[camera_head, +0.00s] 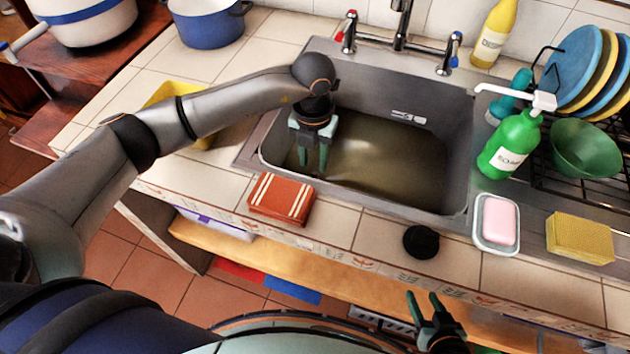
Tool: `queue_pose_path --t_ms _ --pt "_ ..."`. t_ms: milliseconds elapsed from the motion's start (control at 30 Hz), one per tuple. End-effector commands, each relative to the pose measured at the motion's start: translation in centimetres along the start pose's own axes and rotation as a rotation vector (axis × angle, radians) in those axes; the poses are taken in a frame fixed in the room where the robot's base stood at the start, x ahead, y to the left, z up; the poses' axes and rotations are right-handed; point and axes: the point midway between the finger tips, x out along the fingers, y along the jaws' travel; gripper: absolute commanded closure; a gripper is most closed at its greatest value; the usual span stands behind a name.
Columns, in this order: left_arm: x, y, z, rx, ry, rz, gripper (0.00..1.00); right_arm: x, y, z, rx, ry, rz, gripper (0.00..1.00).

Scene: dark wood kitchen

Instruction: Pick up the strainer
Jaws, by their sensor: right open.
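No strainer is plainly recognisable. A black round piece (421,241) lies on the counter tiles in front of the sink; I cannot tell whether it is the strainer or a plug. The steel sink (460,150) holds murky brown water (385,165), which hides its bottom. My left gripper (313,168) points down into the left part of the sink, fingers apart, with nothing visible between them. My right gripper (422,300) is open and empty, low in front of the counter, below the black piece and apart from it.
A folded orange cloth (282,197), a pink soap in a dish (497,222) and a yellow sponge (580,238) lie along the front counter. A green soap bottle (510,143) and a dish rack with plates (580,65) stand right. The tap (400,30) is behind the sink.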

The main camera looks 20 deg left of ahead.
Motion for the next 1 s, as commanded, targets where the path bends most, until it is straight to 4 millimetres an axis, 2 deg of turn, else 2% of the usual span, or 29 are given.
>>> queue_pose_path --t_ms 100,267,533,833,867,1000 --pt "1.4 -0.1 0.0 0.001 0.001 -0.001 0.62 0.0 0.0 0.2 0.0 -0.003 0.0 0.5" --pt "2.5 -0.1 0.1 0.001 0.001 -0.002 0.62 -0.2 0.0 0.5 0.001 -0.011 0.0 0.5" --pt "6.3 -0.1 0.6 0.002 0.003 -0.002 0.62 -0.3 0.1 1.1 0.002 -0.02 0.004 0.5" --pt "6.9 -0.1 0.7 0.003 -0.001 -0.003 0.62 -0.2 0.2 0.9 0.001 -0.018 0.005 0.5" --pt "6.9 -0.1 0.6 0.003 -0.001 -0.003 0.64 -0.2 0.2 0.9 0.001 -0.017 0.005 0.5" --pt "6.9 -0.1 0.6 0.002 -0.001 -0.003 0.79 -0.1 0.2 0.7 0.0 -0.013 0.005 0.5"
